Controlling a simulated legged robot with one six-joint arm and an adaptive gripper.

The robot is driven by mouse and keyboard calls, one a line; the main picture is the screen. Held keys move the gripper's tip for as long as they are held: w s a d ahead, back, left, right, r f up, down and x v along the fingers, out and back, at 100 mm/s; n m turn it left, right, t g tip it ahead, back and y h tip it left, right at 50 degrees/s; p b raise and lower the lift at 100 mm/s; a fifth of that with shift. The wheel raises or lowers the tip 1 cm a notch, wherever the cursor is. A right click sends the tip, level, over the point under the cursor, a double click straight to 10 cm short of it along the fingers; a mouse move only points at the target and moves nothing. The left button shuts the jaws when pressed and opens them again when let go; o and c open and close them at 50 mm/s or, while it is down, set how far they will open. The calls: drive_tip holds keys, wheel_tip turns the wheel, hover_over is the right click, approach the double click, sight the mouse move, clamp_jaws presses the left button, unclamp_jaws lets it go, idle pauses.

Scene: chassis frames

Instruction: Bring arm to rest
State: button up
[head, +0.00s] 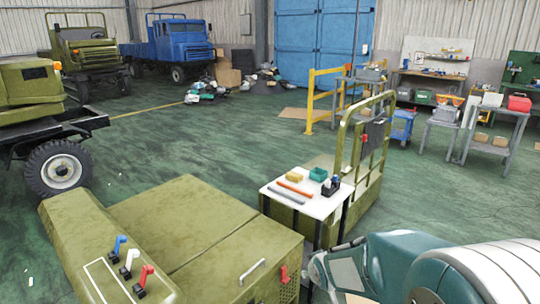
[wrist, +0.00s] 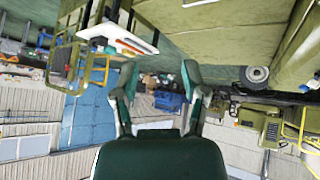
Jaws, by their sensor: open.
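My gripper (wrist: 159,72) stands open in the wrist view, its two green fingers spread apart with nothing held between them. The wrist view is upside down, with the floor at the top and the hall's back wall below. In the head view my teal and white arm fills the lower right corner, with part of my gripper (head: 340,272) at its left end. The gripper is in front of a small white-topped table (head: 306,205) and right of a low olive cabinet (head: 195,235). The rest of the arm runs out of the picture.
The cabinet carries blue, white and red levers (head: 128,262). The small table holds rods, a yellow block, a green box and a dark holder. An olive railing (head: 352,140) stands behind it. Trucks (head: 180,45) stand at the back left, workbenches at the right.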

drive_tip(key=s+d+r+m+g, duration=0.1)
drive_tip(key=s+r, duration=0.3)
drive_tip(key=s, duration=0.5)
drive_tip(key=s+d+r+m, duration=0.1)
drive_tip(key=s+r, duration=0.3)
drive_tip(key=s, duration=0.5)
drive_tip(key=s+d+r+m+g, duration=0.1)
drive_tip(key=s+d+r+m, duration=0.1)
drive_tip(key=s+r, duration=0.3)
drive_tip(key=s, duration=0.4)
drive_tip(key=shift+g+h, duration=0.3)
drive_tip(key=shift+d+r, duration=0.1)
